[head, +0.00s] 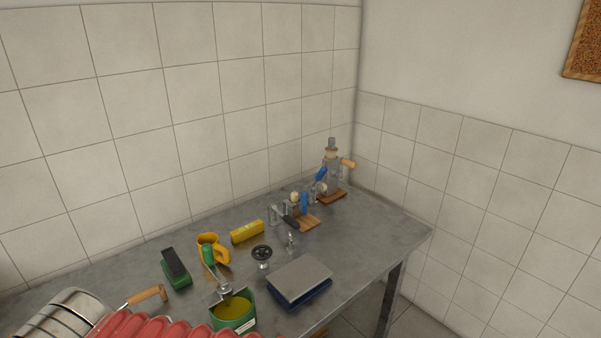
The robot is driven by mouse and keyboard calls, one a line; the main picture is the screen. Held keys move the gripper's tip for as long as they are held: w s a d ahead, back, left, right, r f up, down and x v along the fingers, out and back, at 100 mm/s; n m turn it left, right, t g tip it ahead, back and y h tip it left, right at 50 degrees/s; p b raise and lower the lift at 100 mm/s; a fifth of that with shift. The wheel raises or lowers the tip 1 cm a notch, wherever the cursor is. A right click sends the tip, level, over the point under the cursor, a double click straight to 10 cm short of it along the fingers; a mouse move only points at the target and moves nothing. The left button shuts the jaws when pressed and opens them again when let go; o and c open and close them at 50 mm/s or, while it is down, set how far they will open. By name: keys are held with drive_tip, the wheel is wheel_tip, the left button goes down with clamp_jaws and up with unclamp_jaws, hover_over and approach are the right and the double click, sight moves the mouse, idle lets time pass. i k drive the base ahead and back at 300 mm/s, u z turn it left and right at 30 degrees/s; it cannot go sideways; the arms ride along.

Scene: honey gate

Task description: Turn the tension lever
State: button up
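In the head view, a small mechanism on a wooden base (308,223) stands on the grey metal table towards the back right. It has blue parts, and a dark-handled lever (290,222) slants at its left side. A taller grey device (332,172) on its own wooden base stands behind it, with a blue part and a wooden handle (347,163) pointing right. I cannot tell for certain which of these is the tension lever. My gripper is not in view.
On the table (380,240) are a black handwheel (261,253), yellow block (247,231), yellow-and-green gate (208,246), green block with black top (174,264), green tin (233,314) and grey-topped scale (300,277). A metal drum (65,314) stands front left. The right end is clear.

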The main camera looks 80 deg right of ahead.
sight(321, 174)
drive_tip(key=u, duration=1.2)
drive_tip(key=k, duration=2.35)
drive_tip(key=z, duration=1.2)
